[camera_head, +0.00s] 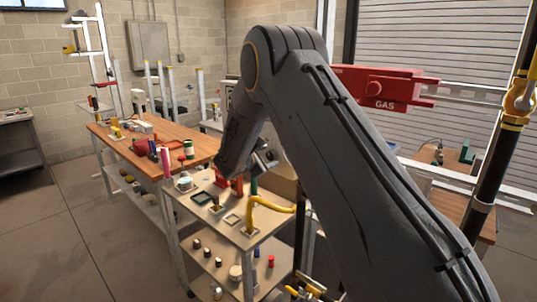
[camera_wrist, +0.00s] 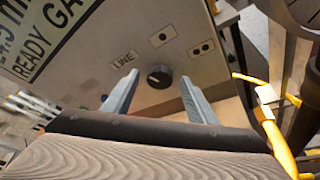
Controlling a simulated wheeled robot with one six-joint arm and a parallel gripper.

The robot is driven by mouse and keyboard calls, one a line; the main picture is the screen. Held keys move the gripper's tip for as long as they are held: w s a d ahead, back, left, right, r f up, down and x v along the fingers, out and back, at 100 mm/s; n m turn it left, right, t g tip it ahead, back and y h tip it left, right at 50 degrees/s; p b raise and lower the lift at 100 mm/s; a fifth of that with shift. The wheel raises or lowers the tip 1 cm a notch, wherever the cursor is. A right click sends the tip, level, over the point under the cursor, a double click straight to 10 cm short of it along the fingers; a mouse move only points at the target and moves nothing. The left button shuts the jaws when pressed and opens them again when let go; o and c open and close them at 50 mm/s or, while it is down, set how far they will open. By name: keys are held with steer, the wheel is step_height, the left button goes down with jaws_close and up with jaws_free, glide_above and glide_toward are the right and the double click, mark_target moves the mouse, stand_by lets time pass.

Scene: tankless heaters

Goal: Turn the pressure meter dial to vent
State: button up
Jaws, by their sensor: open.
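The meter dial (camera_wrist: 158,76) is a round black knob on a pale panel in the wrist view. A label reading LINE (camera_wrist: 124,58) sits to its upper left, and no vent label is legible. My gripper (camera_wrist: 159,80) is open, with one finger on each side of the dial in the picture. I see no clear contact, and the depth between fingertips and knob is hard to judge. The knob's pointer direction is too small to tell. In the head view my arm hides most of the gripper, and I cannot make out the dial there.
A large printed sign (camera_wrist: 50,35) shows at the upper left of the wrist view, and a yellow pipe (camera_wrist: 272,125) at its right. In the head view, a wooden table (camera_head: 97,129) and a cluttered cart stand left of my arm. A red GAS part (camera_head: 385,88) is behind it.

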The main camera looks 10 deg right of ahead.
steer(key=shift+w+d+f, duration=0.2)
steer(key=shift+w+d, duration=0.15)
steer(key=shift+w, duration=0.05)
steer(key=c, duration=1.1)
steer(key=shift+o, duration=0.2)
steer(key=n, duration=0.1)
steer(key=n+g+b, duration=0.1)
steer(key=shift+w+a+r+n+g+h, duration=0.1)
steer(key=shift+w+a+n+g+h, duration=0.1)
steer(key=shift+n+g+h, duration=0.15)
steer(key=shift+w+a+n+g+h+b, duration=0.15)
steer(key=shift+n+g+h+b, duration=0.4)
steer(key=shift+n+g+b, duration=0.85)
steer(key=shift+r+n+t+p, duration=0.1)
steer(key=shift+n+t+p, duration=0.25)
steer(key=shift+n+p, duration=0.1)
